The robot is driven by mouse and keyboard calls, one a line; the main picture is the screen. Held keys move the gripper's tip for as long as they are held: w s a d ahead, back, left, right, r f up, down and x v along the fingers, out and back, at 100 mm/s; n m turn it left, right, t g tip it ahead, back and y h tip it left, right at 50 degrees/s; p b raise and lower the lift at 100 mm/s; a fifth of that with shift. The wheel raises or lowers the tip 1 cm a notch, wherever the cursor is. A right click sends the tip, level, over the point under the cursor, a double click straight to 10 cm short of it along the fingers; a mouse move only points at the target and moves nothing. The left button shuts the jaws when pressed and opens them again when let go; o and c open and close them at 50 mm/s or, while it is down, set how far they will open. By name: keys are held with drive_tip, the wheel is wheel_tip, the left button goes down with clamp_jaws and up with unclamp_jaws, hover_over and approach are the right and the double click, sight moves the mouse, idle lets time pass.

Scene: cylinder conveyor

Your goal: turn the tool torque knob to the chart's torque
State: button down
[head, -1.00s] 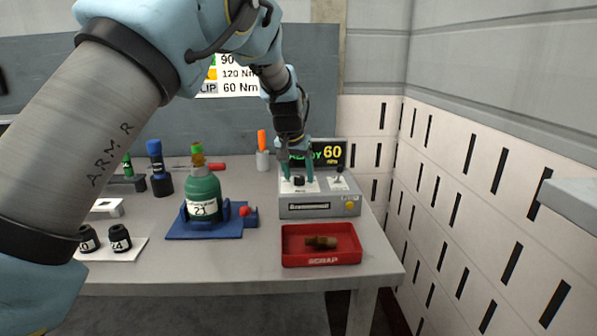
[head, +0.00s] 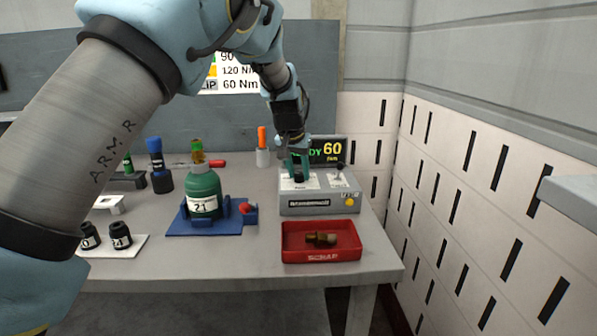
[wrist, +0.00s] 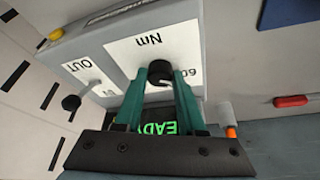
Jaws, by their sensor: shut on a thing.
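The torque controller (head: 318,203) is a grey box at the back right of the table. Its black torque knob (wrist: 160,72) stands on a white plate marked Nm, with 60 printed beside it in the wrist view. My gripper (head: 299,178) points down at the box top, its teal fingers shut on the knob, one on each side; in the wrist view the fingertips (wrist: 161,77) meet the knob. The display (head: 326,151) behind reads 60 in yellow, with green "DY" showing. The chart (head: 232,75) on the back wall is partly hidden by my arm; it shows 90, 120 Nm and CLIP 60 Nm.
A lever switch (head: 339,174) marked OUT stands right of the knob. A red SCRAP tray (head: 290,256) with a brass part lies in front. A green bottle-like tool (head: 203,190) labelled 21 sits in a blue cradle to the left. Black sockets (head: 121,236) stand front left.

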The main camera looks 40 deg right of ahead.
drive_tip(key=shift+w+b, duration=0.1)
drive_tip(key=shift+b, duration=0.2)
drive_tip(key=shift+w+f+m+g+b, duration=0.1)
drive_tip(key=shift+m+g+b, duration=0.45)
drive_tip(key=shift+m, duration=0.55)
drive_tip(key=m+b, duration=0.1)
drive_tip(key=m, duration=0.1)
drive_tip(key=shift+w+m+g+h, duration=0.1)
drive_tip(key=shift+m+g+h, duration=0.2)
drive_tip(key=shift+g, duration=0.05)
drive_tip(key=m+g, duration=0.1)
drive_tip(key=m, duration=0.3)
drive_tip(key=shift+r+g, duration=0.2)
drive_tip(key=shift+g, duration=0.2)
drive_tip(key=shift+w+m+g+p, duration=0.1)
drive_tip(key=shift+m+g+p, duration=0.45)
drive_tip(key=shift+m, duration=0.85)
drive_tip(key=shift+f, duration=0.1)
drive_tip(key=shift+y, duration=0.4)
drive_tip(key=c, duration=0.5)
unclamp_jaws()
